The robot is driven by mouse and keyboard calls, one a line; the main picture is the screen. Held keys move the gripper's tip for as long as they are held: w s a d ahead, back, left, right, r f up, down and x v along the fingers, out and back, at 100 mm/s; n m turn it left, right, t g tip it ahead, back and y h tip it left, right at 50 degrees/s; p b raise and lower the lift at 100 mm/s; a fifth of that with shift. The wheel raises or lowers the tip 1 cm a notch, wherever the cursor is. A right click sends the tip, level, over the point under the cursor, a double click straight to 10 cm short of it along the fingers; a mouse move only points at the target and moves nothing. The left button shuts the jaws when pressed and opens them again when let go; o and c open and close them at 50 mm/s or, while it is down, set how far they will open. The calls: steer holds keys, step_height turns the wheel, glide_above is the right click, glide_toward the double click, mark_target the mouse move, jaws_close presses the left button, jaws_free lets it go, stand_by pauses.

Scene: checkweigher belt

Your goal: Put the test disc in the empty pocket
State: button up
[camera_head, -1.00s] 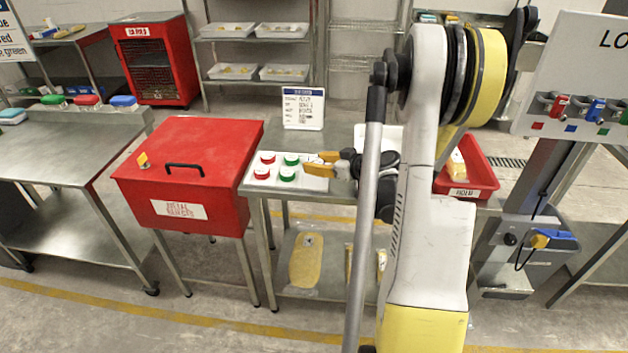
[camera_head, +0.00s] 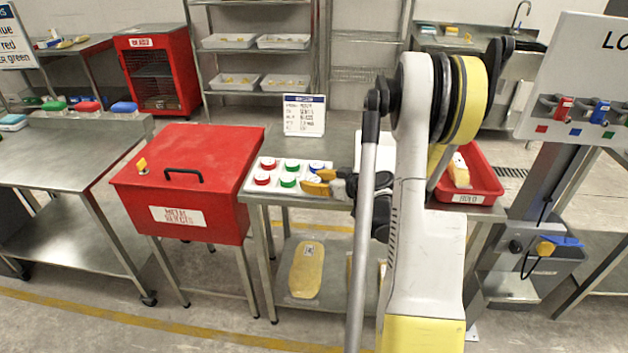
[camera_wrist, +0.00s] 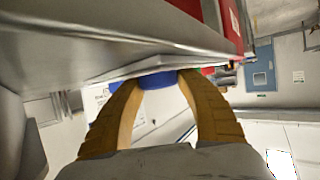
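A white tray (camera_head: 297,193) on the steel table holds discs in two rows. Red discs (camera_head: 262,178) are at the left, green discs (camera_head: 288,180) in the middle, and a blue disc (camera_head: 316,166) at the back right. My gripper (camera_head: 312,183), with yellow fingers, is at the tray's front right. In the wrist view, my gripper (camera_wrist: 158,82) has its fingertips on both sides of a blue disc (camera_wrist: 158,79), close to the tray edge. The fingers hide the front right pocket, so I cannot tell whether this disc touches the tray.
A red metal-rejects box (camera_head: 187,170) stands left of the tray. A printed sign (camera_head: 304,115) stands behind it. A red bin (camera_head: 480,178) with a yellow item is to the right, beyond my arm.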

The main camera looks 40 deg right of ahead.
steer(key=shift+f, duration=0.1)
steer(key=shift+s+d+r, duration=0.1)
steer(key=shift+s+r, duration=0.1)
steer(key=shift+r, duration=0.05)
steer(key=a+p+v, duration=0.1)
steer(key=p+v, duration=0.3)
steer(key=v, duration=0.8)
steer(key=w+a+r+g+y, duration=0.1)
steer(key=w+a+r+g, duration=0.15)
steer(key=a, duration=0.75)
steer(key=w+a+r+g, duration=0.15)
steer(key=a+r, duration=0.25)
steer(key=a, duration=0.5)
steer(key=s+a+r+g+h, duration=0.1)
steer(key=s+a+r, duration=0.1)
steer(key=s+a, duration=0.4)
steer(key=s+a+r+g+h, duration=0.1)
steer(key=s+a+r, duration=0.1)
steer(key=s+a, duration=0.4)
steer(key=a, duration=0.3)
steer(key=shift+s+a+r+m, duration=0.15)
steer(key=shift+s+r+m, duration=0.1)
steer(key=shift+r+m, duration=0.15)
